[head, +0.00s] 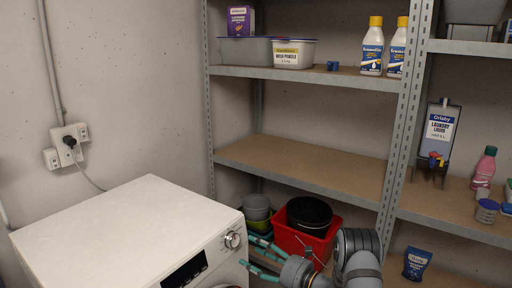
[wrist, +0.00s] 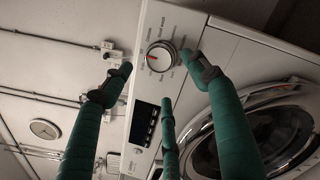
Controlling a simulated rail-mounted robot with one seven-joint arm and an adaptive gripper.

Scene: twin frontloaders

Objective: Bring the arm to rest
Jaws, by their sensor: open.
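My gripper (head: 256,254) has teal fingers and is at the bottom centre of the head view, just right of the front of a white washing machine (head: 125,225). In the wrist view my gripper (wrist: 150,85) has its fingers spread, with nothing held between them. The machine's silver dial (head: 232,240) is close to the fingertips on the left; it also shows between the fingers in the wrist view (wrist: 160,57). The dark display (wrist: 144,122) sits beside it on the panel. I cannot tell whether any fingertip touches the panel.
The round door (wrist: 280,125) is at the right of the wrist view. A metal shelf (head: 300,165) stands behind my arm, with an empty middle board. A red crate (head: 290,240) holding a black bucket (head: 309,214) is low behind my gripper. Bottles (head: 372,50) stand above.

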